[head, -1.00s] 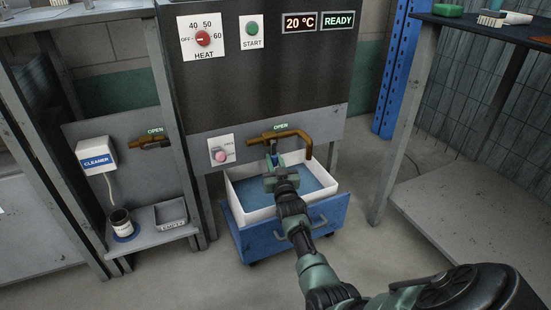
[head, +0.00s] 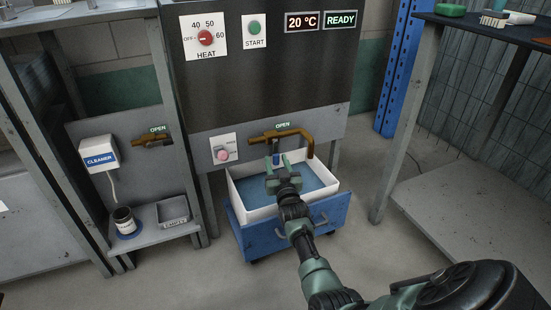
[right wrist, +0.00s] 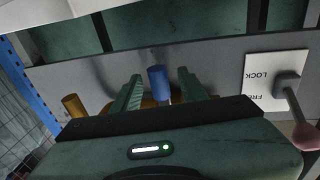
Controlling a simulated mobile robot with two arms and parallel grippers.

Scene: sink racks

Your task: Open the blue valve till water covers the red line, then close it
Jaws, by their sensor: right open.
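The blue valve handle (head: 276,158) hangs down from the brass pipe (head: 290,134) under the OPEN label. In the right wrist view, the blue handle (right wrist: 158,82) stands between the two green fingers, with gaps on both sides. My right gripper (head: 279,163) is open, just in front of the handle. The white tub (head: 248,213) below the spout holds bluish water (head: 318,179). No stream shows at the spout. I cannot make out a red line; the gripper hides part of the tub. My left gripper is out of view.
The tub sits on a blue cart (head: 265,240). A pink-knobbed lever (head: 222,155) on a LOCK/FREE plate is left of the valve. A second brass tap (head: 152,141), a cleaner box (head: 99,153) and a shelf (head: 165,229) are further left.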

